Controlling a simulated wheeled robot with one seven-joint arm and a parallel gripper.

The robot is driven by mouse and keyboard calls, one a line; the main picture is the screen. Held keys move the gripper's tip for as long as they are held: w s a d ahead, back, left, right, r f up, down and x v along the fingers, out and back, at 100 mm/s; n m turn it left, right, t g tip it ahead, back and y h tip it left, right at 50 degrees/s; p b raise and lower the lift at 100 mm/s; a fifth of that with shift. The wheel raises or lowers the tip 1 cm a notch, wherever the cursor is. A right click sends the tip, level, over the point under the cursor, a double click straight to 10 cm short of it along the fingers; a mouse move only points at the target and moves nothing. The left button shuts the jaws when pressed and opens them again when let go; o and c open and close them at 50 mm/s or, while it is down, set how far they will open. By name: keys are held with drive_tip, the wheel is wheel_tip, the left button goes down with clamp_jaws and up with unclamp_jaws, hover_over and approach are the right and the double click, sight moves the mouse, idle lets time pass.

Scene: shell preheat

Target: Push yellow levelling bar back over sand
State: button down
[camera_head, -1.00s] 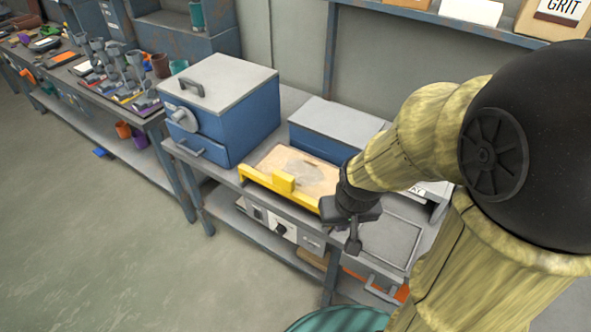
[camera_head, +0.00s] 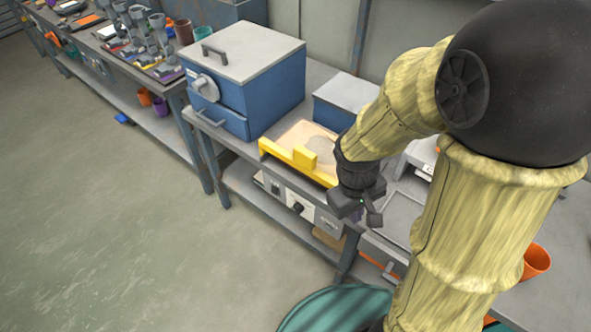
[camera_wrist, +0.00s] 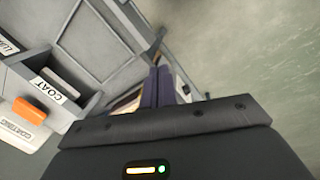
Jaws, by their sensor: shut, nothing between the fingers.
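The yellow levelling bar (camera_head: 304,160) lies along the near edge of the sand tray, with a raised block at its middle. The pale sand (camera_head: 293,134) shows behind it, with a grey patch towards its right; my arm hides the right end of the tray and bar. My gripper (camera_head: 369,217) is shut and empty, in front of the bench edge to the right of the bar and apart from the bar's visible part. In the wrist view my shut fingers (camera_wrist: 163,86) show at the centre.
A blue box with a grey lid (camera_head: 246,75) stands left of the tray. A smaller blue box (camera_head: 345,100) stands behind it. An orange cup (camera_head: 536,262) is at right. A bin labelled COAT (camera_wrist: 47,88) shows in the wrist view.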

sight(302, 159)
drive_tip(key=w+a+f+n+t+h+b, duration=0.3)
drive_tip(key=w+a+f+n+h+b, duration=0.25)
drive_tip(key=f+n+h, duration=0.55)
drive_tip(key=w+a+r+n+t+b, duration=0.1)
drive_tip(key=a+r+n+t+b, duration=0.1)
drive_tip(key=a+n+t, duration=0.3)
drive_tip(key=w+a+r+n+t+y+b, duration=0.1)
drive_tip(key=w+a+n+t+b, duration=0.1)
drive_tip(key=a+n+t, duration=0.4)
drive_tip(key=a+n, duration=0.1)
drive_tip(key=a, duration=0.4)
drive_tip(key=shift+a+r+y, duration=0.15)
drive_tip(key=shift+r+y, duration=0.15)
drive_tip(key=shift+r, duration=0.05)
drive_tip(key=b+x, duration=0.1)
drive_tip(key=x, duration=1.2)
drive_tip(key=shift+w+d, duration=0.3)
drive_tip(key=shift+r, duration=0.1)
drive_tip(key=shift+w, duration=0.1)
